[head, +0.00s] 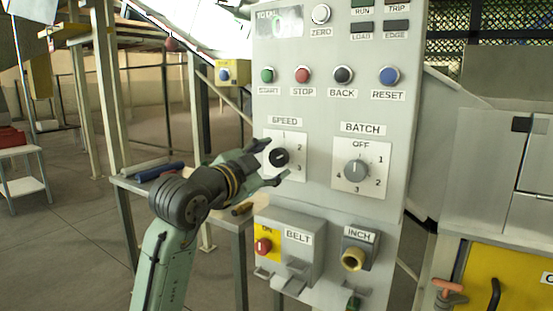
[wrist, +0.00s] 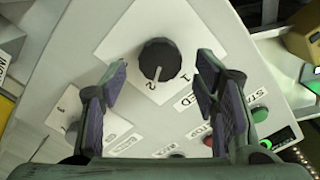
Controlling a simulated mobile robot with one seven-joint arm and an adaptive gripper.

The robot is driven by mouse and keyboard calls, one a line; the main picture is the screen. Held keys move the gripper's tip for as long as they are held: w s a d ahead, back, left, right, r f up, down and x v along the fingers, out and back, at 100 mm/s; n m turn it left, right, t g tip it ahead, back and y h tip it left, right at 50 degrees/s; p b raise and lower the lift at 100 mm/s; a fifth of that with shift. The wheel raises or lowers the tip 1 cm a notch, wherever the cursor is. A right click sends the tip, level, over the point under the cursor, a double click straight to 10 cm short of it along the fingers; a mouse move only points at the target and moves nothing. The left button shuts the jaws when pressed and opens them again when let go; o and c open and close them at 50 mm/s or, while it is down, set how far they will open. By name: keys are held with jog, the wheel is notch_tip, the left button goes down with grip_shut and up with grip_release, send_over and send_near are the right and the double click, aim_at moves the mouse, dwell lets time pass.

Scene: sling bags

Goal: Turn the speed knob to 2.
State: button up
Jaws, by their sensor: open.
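The speed knob (head: 279,157) is black and round, on a white plate marked 1, 2, 3 under the SPEED label. In the wrist view the knob (wrist: 159,52) is in the upper middle. Its white line points down, at or close to the 2; the 1 is to the lower right. My gripper (head: 274,163) is open in front of the plate. In the wrist view its fingertips (wrist: 162,62) are on either side of the knob, with a clear gap on each side. I cannot tell how deep they reach around it.
The BATCH dial (head: 356,169) is to the right. A row of buttons, from green START (head: 267,75) to blue RESET (head: 389,75), is above. The BELT box (head: 299,255) and INCH box (head: 356,252) stick out below. A side table (head: 230,222) is behind my arm.

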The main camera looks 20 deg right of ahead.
jog(key=v, duration=0.9)
